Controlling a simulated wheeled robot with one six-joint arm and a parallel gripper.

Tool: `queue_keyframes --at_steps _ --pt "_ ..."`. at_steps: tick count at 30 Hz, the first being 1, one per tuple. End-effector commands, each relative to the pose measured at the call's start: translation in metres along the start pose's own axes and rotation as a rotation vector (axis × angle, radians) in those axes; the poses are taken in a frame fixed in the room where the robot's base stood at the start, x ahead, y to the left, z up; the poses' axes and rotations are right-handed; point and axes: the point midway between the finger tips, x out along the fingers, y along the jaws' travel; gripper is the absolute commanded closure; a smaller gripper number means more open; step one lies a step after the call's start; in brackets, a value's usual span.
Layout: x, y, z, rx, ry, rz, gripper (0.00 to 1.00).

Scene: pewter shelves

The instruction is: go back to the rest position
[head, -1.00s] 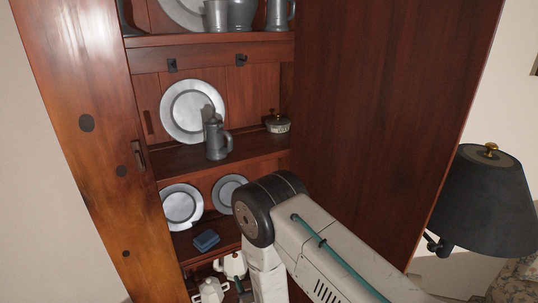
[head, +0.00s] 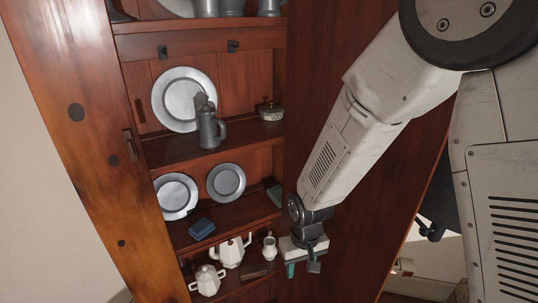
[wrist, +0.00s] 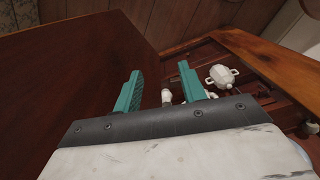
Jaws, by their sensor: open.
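My gripper (head: 302,268) is in front of the lower right part of the wooden cabinet, by its right-hand panel. In the wrist view its two teal fingers (wrist: 160,90) are spread apart with nothing between them that they hold. White pieces on the lowest visible shelf show beyond the fingers, and a white lidded pot (wrist: 221,76) is to the right of them.
The cabinet (head: 92,110) holds pewter plates (head: 183,99), a pewter tankard (head: 210,128), a blue object (head: 201,229), a green object (head: 275,195) and white pots (head: 231,251). A dark lamp shade (head: 440,190) is partly hidden behind my arm.

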Motion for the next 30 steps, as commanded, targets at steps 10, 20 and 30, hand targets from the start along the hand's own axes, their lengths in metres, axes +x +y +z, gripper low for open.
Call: queue_keyframes --at_steps 10,20,30 --pt "-0.138 0.054 0.095 0.064 -0.155 0.003 0.59" --pt "-0.227 0.085 0.19 0.163 -0.155 0.007 0.59" --pt "-0.276 0.103 0.235 0.287 0.074 0.036 0.59"
